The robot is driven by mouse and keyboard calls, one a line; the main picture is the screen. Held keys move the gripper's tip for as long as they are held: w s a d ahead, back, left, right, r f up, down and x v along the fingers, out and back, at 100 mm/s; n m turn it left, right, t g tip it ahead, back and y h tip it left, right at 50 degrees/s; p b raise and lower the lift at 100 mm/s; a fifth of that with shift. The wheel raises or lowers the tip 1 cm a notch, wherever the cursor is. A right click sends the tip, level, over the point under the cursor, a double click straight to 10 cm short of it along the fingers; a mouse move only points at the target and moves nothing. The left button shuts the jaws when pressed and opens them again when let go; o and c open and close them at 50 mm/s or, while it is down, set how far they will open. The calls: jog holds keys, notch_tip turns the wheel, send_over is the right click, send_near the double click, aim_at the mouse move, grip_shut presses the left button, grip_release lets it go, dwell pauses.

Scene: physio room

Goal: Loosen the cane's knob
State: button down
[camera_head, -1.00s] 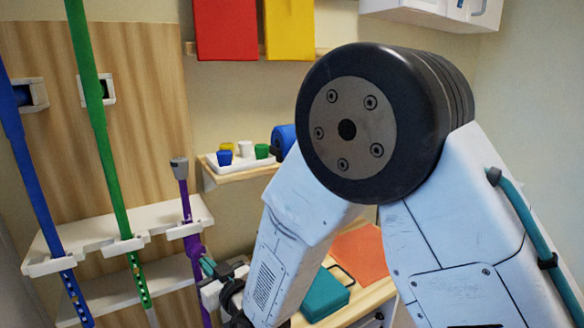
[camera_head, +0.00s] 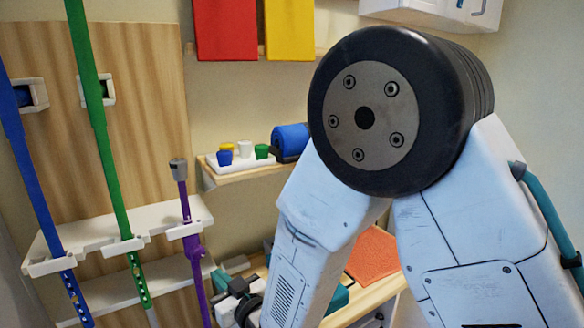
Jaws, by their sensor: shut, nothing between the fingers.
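A purple cane (camera_head: 194,250) with a grey top end (camera_head: 179,169) stands upright in the white rack (camera_head: 110,235). It has a wider purple part just below the rack; I cannot make out a separate knob on it. A green cane (camera_head: 110,165) and a blue cane (camera_head: 38,190) stand to its left, with rows of holes low down. My gripper (camera_head: 221,277) is shut and empty, just right of the purple cane's lower part and apart from it. My arm partly hides the gripper's rear.
A small shelf (camera_head: 238,176) holds a white tray (camera_head: 215,166) of coloured pegs and a blue roll (camera_head: 292,140). An orange sheet (camera_head: 374,256) lies on the low wooden top, right of my forearm. A teal object there is mostly hidden.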

aim_at(198, 253)
jog(key=shift+s+d, duration=0.3)
jog(key=shift+w+a, duration=0.5)
jog(key=shift+a, duration=0.4)
jog(key=shift+w+a, duration=0.5)
jog(key=shift+a, duration=0.4)
jog(key=shift+w+a, duration=0.5)
jog(key=shift+a, duration=0.4)
jog(key=shift+r, duration=0.3)
